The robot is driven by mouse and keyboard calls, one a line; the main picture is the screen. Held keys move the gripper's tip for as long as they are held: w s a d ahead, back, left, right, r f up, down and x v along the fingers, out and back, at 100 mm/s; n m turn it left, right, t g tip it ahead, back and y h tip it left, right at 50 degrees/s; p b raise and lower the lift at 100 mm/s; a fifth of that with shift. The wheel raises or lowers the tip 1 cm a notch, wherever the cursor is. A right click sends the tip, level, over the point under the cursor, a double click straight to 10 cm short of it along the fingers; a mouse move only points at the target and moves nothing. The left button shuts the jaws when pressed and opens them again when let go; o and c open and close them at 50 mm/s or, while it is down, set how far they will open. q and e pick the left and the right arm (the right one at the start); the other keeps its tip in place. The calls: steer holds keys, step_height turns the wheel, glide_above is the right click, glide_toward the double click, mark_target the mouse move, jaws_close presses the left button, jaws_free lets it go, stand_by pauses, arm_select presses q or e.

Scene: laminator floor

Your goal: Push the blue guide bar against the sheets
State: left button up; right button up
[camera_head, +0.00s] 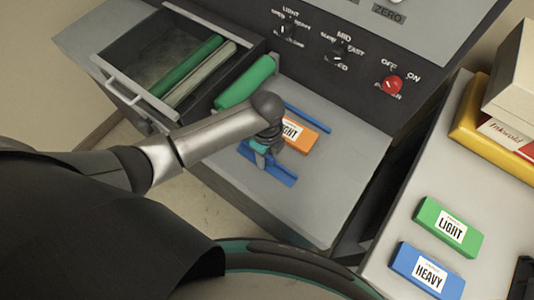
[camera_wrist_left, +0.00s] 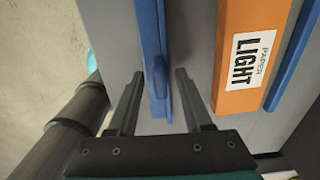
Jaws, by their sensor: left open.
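The blue guide bar (camera_head: 276,174) lies on the grey feed table and is partly covered by my left gripper. In the left wrist view the guide bar (camera_wrist_left: 149,40) runs lengthwise, with a raised blue tab on it. The orange pack labelled PAPER LIGHT (camera_head: 301,135) lies beside it; in the wrist view the pack (camera_wrist_left: 232,95) is apart from the bar, with a grey strip between them. A second blue rail (camera_head: 307,118) runs along the pack's far side. My left gripper (camera_wrist_left: 160,76) is open, its fingers on either side of the tab. The right gripper is not in view.
An open drawer (camera_head: 117,75) with green and pale rolls stands at the upper left, and a green roller (camera_head: 246,82) behind the table. The control panel has a red knob (camera_head: 392,85).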

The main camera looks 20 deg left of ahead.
arm_select(q)
steer(key=shift+c, duration=0.2)
steer(key=c, duration=0.7)
jaws_close()
steer(key=shift+s+f, duration=0.1)
steer(key=shift+s, duration=0.05)
stand_by(0.4)
